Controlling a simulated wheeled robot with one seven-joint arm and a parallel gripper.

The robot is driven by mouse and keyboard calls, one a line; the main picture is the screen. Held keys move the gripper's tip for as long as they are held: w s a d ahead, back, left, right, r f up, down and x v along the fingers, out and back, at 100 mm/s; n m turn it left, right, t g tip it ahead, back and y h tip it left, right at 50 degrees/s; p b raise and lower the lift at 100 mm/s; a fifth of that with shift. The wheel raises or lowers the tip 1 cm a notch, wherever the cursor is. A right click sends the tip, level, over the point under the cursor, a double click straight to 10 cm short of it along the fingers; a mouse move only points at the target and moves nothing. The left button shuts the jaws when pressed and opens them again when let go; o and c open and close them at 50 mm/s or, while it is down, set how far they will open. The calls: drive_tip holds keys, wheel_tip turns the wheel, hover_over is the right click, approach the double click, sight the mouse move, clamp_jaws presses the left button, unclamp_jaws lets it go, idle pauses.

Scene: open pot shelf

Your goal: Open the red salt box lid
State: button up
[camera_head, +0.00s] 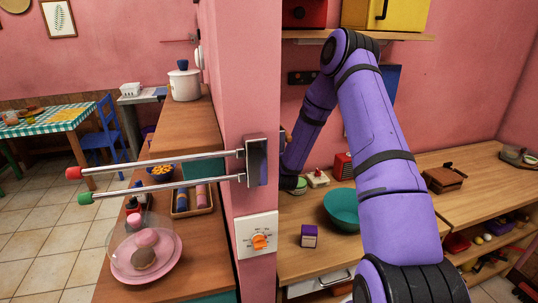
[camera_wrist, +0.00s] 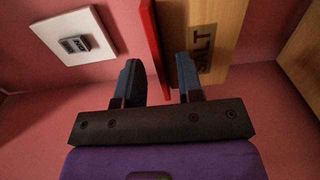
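The salt box shows in the wrist view at the upper middle. It has a wooden face (camera_wrist: 225,35) with the dark word SALT and a red lid (camera_wrist: 150,38) seen nearly edge-on at its left. My gripper (camera_wrist: 160,75) is open. Its left finger is to the left of the red lid, with a gap showing between them. Its right finger overlaps the wooden face in the picture; whether it touches cannot be told. In the head view my gripper is hidden behind the pink wall edge, and I cannot make out the salt box there.
A white wall plate (camera_wrist: 75,36) is left of the box on the pink wall. In the head view, a teal bowl (camera_head: 343,208) and a small purple box (camera_head: 309,236) stand on the wooden counter under my arm. A shelf (camera_head: 400,37) is above, and a pink wall edge (camera_head: 240,90) stands left.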

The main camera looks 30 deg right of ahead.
clamp_jaws()
drive_tip(key=shift+r, duration=0.15)
drive_tip(key=r+g, duration=0.1)
drive_tip(key=g, duration=0.1)
drive_tip(key=w+r+g+y, duration=0.1)
drive_tip(key=r+g, duration=0.2)
drive_tip(key=g, duration=0.1)
drive_tip(key=shift+w+d+r+y, duration=0.15)
drive_tip(key=shift+w+r+y, duration=0.15)
drive_tip(key=shift+y, duration=0.1)
drive_tip(key=w+r+g, duration=0.1)
drive_tip(key=g, duration=0.1)
drive_tip(key=w+d+r+g+y, duration=0.1)
drive_tip(key=g, duration=0.1)
drive_tip(key=shift+r, duration=0.15)
drive_tip(key=shift+w+d+r, duration=0.1)
drive_tip(key=shift+w+r, duration=0.4)
drive_tip(key=shift+w, duration=0.4)
